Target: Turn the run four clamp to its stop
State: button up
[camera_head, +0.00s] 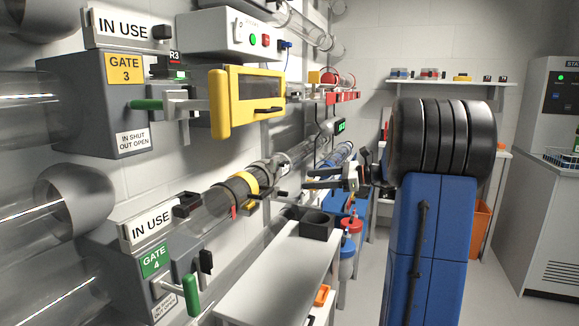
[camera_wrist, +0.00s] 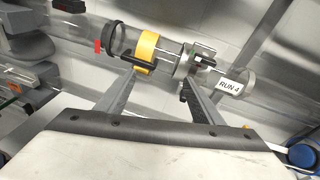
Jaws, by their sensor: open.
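The run four tube is clear and lies along the wall, with a white "RUN 4" label (camera_wrist: 231,87) at its right end in the wrist view. A grey metal collar (camera_wrist: 184,66) with a small dark-tipped fitting sits left of the label; I take it for the clamp. Left of it is a yellow band (camera_wrist: 146,52) with a black bar. The yellow band also shows in the head view (camera_head: 245,185). My gripper (camera_wrist: 158,80) is open and empty, its fingers apart in front of the tube. Contact with the tube or clamp cannot be told. In the head view my gripper (camera_head: 312,178) is right of the collar.
Gate 4's box (camera_head: 158,270) with a green handle stands lower left, gate 3's box (camera_head: 105,100) above it. A white bench (camera_head: 265,275) with a black holder (camera_head: 317,224) lies below the tube. A shelf (camera_head: 450,83) hangs on the back wall. Floor shows at right.

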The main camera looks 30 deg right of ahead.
jog(key=w+d+r+m+t, duration=0.1)
jog(key=d+m+t, duration=0.2)
jog(key=d, duration=0.7)
send_near(287, 164)
jog(key=x, duration=0.9)
jog(key=shift+w+d, duration=0.1)
jog(key=shift+c, duration=0.2)
jog(key=c, duration=1)
